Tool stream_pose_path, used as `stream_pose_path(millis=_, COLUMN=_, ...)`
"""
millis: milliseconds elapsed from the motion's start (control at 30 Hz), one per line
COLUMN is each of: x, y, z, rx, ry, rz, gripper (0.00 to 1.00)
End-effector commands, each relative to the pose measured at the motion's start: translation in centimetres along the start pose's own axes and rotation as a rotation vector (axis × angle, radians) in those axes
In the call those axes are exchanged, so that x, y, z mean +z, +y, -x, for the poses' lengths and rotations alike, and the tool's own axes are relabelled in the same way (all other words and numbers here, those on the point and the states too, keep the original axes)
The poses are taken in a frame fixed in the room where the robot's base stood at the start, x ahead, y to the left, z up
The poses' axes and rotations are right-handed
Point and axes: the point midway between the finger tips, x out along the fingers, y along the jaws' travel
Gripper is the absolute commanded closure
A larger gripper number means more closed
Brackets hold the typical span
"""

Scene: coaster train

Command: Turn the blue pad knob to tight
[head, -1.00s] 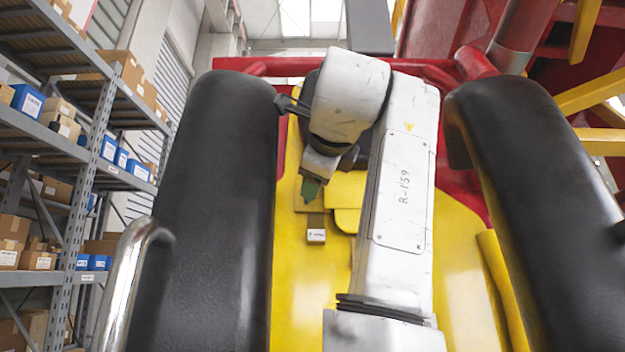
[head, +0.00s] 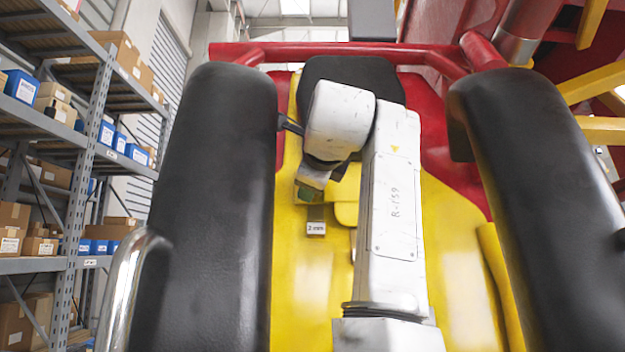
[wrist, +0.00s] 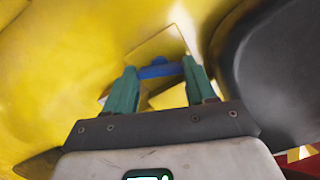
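The blue pad knob (wrist: 160,70) shows in the wrist view against a yellow plate, between and around the tips of my gripper's two green fingers (wrist: 160,80). The fingers stand apart, one on each side of the knob. I cannot tell whether either finger touches it. In the head view, my gripper (head: 308,193) is small and points down at the yellow seat back (head: 290,270). The knob is not visible in the head view, hidden by my gripper and arm.
A small white label (head: 316,228) sits just below my gripper. Black padded restraints stand at the left (head: 215,200) and right (head: 540,200), close to my arm. Shelves with boxes (head: 60,150) stand far left. A dark pad (wrist: 275,75) is close right in the wrist view.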

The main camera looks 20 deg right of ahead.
Motion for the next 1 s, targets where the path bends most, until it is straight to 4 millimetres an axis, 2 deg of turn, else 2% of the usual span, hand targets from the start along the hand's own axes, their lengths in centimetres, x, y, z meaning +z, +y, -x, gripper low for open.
stream_pose_path(millis=33, x=0.0, y=0.08, z=-0.02, rx=0.002, ry=0.0, rz=0.0, gripper=0.61)
stream_pose_path(millis=200, x=0.0, y=0.1, z=-0.03, rx=0.003, ry=0.001, rz=0.0, gripper=0.75)
stream_pose_path(millis=567, x=0.05, y=0.34, z=-0.04, rx=-0.007, ry=-0.001, rz=-0.073, gripper=0.75)
stream_pose_path(millis=1000, x=0.12, y=0.64, z=-0.05, rx=-0.06, ry=-0.002, rz=-0.427, gripper=0.75)
